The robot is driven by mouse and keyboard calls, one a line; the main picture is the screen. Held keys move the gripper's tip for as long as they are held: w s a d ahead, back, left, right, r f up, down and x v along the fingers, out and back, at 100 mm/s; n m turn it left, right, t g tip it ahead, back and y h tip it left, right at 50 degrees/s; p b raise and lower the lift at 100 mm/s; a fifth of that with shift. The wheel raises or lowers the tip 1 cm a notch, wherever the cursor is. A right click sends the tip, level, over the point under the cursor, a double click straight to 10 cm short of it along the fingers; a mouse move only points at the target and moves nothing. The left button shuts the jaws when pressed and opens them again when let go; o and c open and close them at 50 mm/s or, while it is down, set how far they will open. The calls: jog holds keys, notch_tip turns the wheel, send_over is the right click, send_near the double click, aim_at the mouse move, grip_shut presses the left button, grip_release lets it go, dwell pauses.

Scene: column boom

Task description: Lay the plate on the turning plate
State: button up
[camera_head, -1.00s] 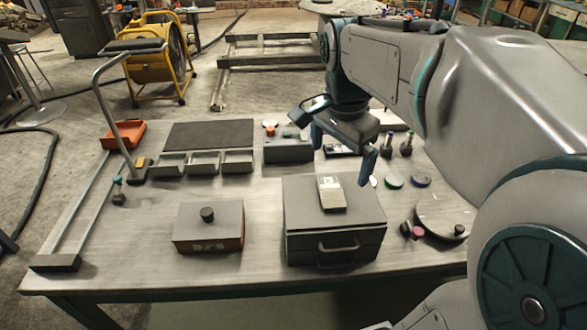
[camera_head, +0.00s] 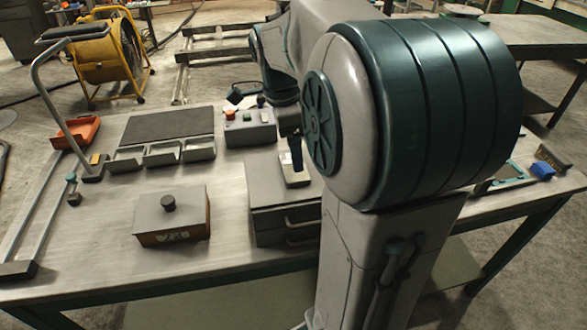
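A small flat grey piece with a pale label, which may be the plate (camera_head: 294,179), lies on the lid of the grey box with a front handle (camera_head: 270,198). One dark blue finger of my gripper (camera_head: 296,153) points down just over or against this piece; I cannot tell if it touches. The other finger is hidden behind my arm, so the opening does not show. The round grey disc that may be the turning plate is hidden now behind my arm; it stood at the table's right side in the earlier view.
A low box with a black knob (camera_head: 172,218) stands left of the handled box. Behind are a switch box (camera_head: 250,132), small open trays (camera_head: 163,154), a dark mat (camera_head: 168,124) and an orange tray (camera_head: 78,133). A bent metal post (camera_head: 62,115) rises at left.

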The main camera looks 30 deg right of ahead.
jog(key=f, duration=0.5)
jog(key=shift+d+f, duration=0.25)
jog(key=shift+f, duration=0.1)
jog(key=c, duration=1.3)
jog(key=shift+r, duration=0.1)
jog(key=shift+r, duration=0.1)
jog(key=shift+w+r, duration=0.1)
jog(key=shift+r, duration=0.5)
notch_tip(320, 180, up, 3)
jog(key=shift+f, duration=0.2)
jog(key=s+d+r, duration=0.2)
jog(key=s, duration=0.1)
jog(key=s+d+r, duration=0.2)
jog(key=d, duration=0.1)
jog(key=s+d+r, duration=0.3)
jog(key=shift+s+b, duration=0.3)
jog(key=shift+s, duration=0.05)
